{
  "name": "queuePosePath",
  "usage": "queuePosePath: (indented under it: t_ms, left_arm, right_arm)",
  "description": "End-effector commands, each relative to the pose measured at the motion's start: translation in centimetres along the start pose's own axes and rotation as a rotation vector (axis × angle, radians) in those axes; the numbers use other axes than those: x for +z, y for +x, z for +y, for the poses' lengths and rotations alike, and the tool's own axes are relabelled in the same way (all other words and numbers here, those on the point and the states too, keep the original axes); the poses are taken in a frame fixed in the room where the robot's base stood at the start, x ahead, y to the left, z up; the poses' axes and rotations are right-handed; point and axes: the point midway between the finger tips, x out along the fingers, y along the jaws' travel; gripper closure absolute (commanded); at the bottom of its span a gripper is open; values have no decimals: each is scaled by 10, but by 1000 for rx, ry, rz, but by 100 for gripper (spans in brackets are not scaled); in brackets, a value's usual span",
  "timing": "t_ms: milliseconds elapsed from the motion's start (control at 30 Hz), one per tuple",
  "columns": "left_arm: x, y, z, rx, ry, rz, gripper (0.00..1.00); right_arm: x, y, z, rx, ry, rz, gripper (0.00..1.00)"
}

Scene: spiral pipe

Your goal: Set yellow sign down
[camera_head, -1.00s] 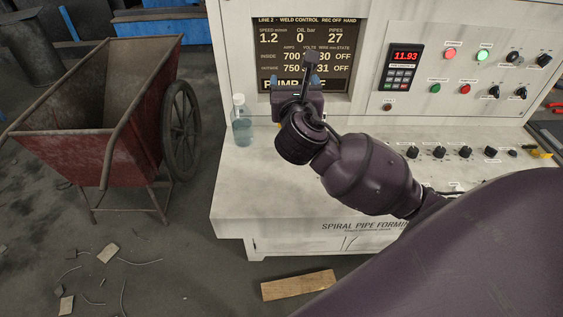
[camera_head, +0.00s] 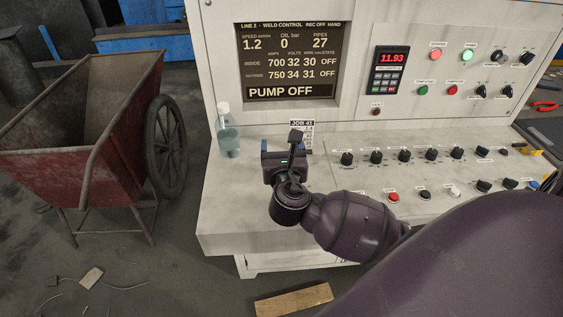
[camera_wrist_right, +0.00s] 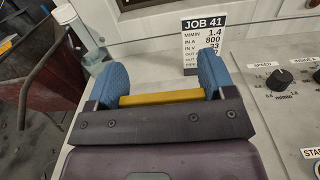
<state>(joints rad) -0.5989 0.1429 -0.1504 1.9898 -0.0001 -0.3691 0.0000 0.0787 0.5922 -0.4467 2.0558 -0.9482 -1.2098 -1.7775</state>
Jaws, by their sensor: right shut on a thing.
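The yellow sign (camera_wrist_right: 161,97) shows in the right wrist view as a narrow yellow edge between the two blue finger pads. My right gripper (camera_wrist_right: 163,85) is shut on it. In the head view my right gripper (camera_head: 283,150) is over the left part of the console's pale ledge, just right of the clear bottle, and it hides the sign there. I cannot tell whether the sign touches the ledge. My left gripper is not in view.
The clear bottle (camera_head: 228,135) stands close left of the gripper. A JOB 41 card (camera_head: 306,135) stands behind it. Knobs (camera_head: 404,156) cover the console (camera_head: 240,215) to the right. A red cart (camera_head: 60,160) stands left on the floor.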

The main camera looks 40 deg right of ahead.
Motion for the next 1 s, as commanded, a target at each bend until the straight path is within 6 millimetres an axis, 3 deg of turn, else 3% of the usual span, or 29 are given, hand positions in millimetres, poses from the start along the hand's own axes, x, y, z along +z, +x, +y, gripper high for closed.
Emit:
queuePosePath:
  t_ms: [333, 733, 767, 800, 900, 1000]
  left_arm:
    - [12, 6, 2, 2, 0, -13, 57]
    - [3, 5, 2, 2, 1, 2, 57]
    - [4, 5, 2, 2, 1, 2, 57]
    - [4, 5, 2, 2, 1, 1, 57]
    - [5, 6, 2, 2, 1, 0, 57]
    - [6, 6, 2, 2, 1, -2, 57]
  right_arm:
    - [-41, 0, 0, 0, -3, 3, 47]
    - [-44, 0, 0, 0, 0, 1, 47]
    - [-45, 0, 0, 0, 0, 1, 22]
    - [-44, 0, 0, 1, 0, 1, 16]
    - [-44, 0, 0, 0, 0, 1, 1]
    - [-44, 0, 0, 0, 0, 1, 0]
